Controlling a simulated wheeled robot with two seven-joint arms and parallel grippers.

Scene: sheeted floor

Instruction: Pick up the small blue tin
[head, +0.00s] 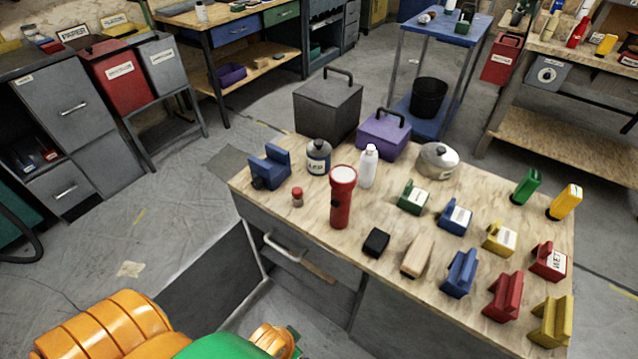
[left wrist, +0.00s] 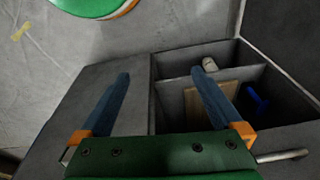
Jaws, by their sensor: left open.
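No thing is plainly marked as the small blue tin. On the wooden-topped workbench (head: 375,225), a small round dark-blue canister (head: 318,157) with a pale label stands upright near the back left. A blue block-shaped thing with a white label (head: 455,217) stands right of the middle. In the left wrist view, a small blue object (left wrist: 257,98) lies in a grey compartmented drawer or box (left wrist: 205,52); I cannot tell its exact shape. My left gripper (left wrist: 160,76) is open and empty, its blue-grey fingers apart over the grey box. My right gripper does not show.
A red torch (head: 342,198), a white bottle (head: 368,166), a black box (head: 328,108) and a purple box (head: 383,135) stand on the bench. Several coloured blocks crowd its right side. A metal handle (head: 285,248) sticks out from its front.

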